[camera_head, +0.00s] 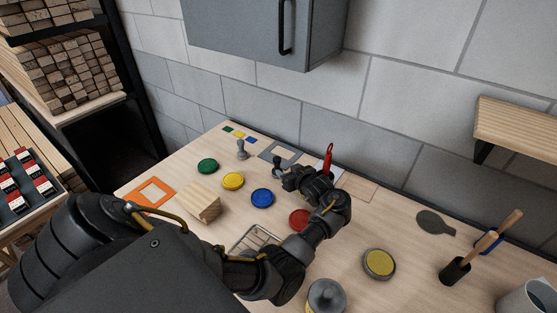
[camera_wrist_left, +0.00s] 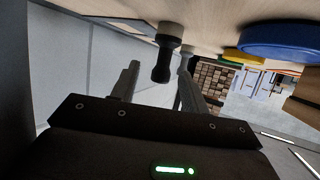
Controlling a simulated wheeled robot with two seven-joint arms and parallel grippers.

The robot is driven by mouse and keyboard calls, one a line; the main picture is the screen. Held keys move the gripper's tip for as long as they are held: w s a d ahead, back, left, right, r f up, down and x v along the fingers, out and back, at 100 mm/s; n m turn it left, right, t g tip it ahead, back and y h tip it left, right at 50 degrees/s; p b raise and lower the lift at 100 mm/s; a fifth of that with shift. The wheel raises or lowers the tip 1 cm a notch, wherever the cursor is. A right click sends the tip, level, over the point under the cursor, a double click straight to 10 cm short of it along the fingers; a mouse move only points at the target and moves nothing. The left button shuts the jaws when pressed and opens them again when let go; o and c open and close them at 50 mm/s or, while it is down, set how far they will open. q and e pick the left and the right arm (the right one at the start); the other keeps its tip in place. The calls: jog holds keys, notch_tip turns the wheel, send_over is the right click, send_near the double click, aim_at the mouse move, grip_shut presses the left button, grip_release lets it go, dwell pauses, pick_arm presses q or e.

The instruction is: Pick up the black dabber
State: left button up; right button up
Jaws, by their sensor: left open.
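The black dabber (camera_wrist_left: 163,62) shows in the left wrist view, with a dark knob and neck and a paler base against the wood surface. The wrist view is turned over, so the dabber hangs from the top. My left gripper (camera_wrist_left: 158,78) is open, with one finger on each side of the dabber's line; I cannot tell whether they touch it. In the head view my left gripper (camera_head: 284,173) is low over the back of the bench, beside the dabber (camera_head: 277,161), which it partly hides. My right gripper is not in view.
A grey dabber (camera_head: 241,149) stands to the left. Green (camera_head: 207,166), yellow (camera_head: 233,180), blue (camera_head: 262,198) and red (camera_head: 299,218) discs lie nearby, with a wooden block (camera_head: 203,207). A red-handled tool (camera_head: 328,157) rises just right of the gripper. The wall is close behind.

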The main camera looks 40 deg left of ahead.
aim_at(278, 166)
pick_arm(q)
jog(key=shift+a, duration=0.1)
jog(key=shift+s+a, duration=0.15)
jog(key=b+x, duration=0.3)
jog(key=x, duration=0.1)
jog(key=shift+a+f, duration=0.1)
jog(key=shift+a, duration=0.1)
jog(key=shift+a+b, duration=0.2)
jog(key=shift+b, duration=0.1)
jog(key=shift+d, duration=0.1)
grip_shut()
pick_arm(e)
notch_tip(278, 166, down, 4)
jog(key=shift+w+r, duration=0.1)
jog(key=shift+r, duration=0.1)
